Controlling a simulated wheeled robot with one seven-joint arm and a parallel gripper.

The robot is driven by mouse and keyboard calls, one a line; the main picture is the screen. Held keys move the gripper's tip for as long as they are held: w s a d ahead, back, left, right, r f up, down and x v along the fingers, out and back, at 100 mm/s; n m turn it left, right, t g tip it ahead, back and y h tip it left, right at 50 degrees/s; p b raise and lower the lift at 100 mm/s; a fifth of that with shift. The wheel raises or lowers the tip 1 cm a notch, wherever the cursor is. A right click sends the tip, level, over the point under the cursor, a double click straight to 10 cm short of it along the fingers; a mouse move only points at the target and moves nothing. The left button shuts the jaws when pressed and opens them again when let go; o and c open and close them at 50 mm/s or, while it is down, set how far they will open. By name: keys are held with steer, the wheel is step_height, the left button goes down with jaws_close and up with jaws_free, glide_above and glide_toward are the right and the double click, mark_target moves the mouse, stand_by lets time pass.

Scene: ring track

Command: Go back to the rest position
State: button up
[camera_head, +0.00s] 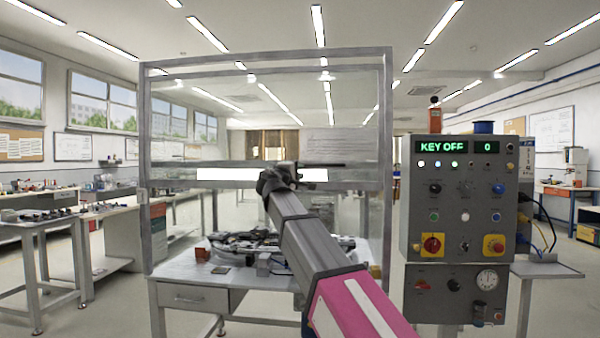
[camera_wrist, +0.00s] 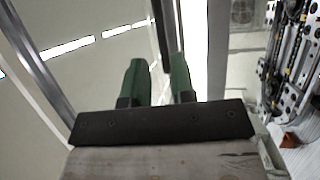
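My arm reaches up and forward from the bottom right in the head view. My gripper (camera_wrist: 158,75) is at its end, in front of the clear-panelled enclosure (camera_head: 388,130). In the wrist view its two green fingers stand apart with a gap between them, and I see nothing held. A dark upright bar shows beyond the fingers. In the head view the fingertips are too small and dark to make out.
The ring track (camera_head: 240,242) lies on the white table (camera_head: 180,275) below, partly hidden by my arm. A grey control panel (camera_head: 460,210) reading KEY OFF stands close on the right. Metal frame posts (camera_head: 147,170) bound the enclosure.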

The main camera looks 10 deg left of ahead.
steer(key=s+d+f+m+g+y, duration=0.1)
steer(key=d+f+m+g, duration=0.15)
steer(key=d+f, duration=0.8)
steer(key=d+f+m+g, duration=0.1)
steer(key=d+f+g, duration=0.25)
steer(key=f, duration=1.45)
steer(key=s+d+f+m+g+y, duration=0.15)
steer(key=d+f+g, duration=0.35)
steer(key=f, duration=0.9)
steer(key=s+d+f+m+g+y, duration=0.2)
steer(key=s+d+f, duration=0.1)
steer(key=s+f, duration=0.4)
steer(key=s+d+f+m+g+y, duration=0.2)
steer(key=s+d+f, duration=0.2)
steer(key=s+f, duration=0.3)
steer(key=s+d+f+m+g+y, duration=0.2)
steer(key=s+f, duration=0.6)
steer(key=f, duration=0.5)
steer(key=shift+d+f+m+g, duration=0.4)
steer(key=shift+d+m+g, duration=0.2)
steer(key=shift+d, duration=0.45)
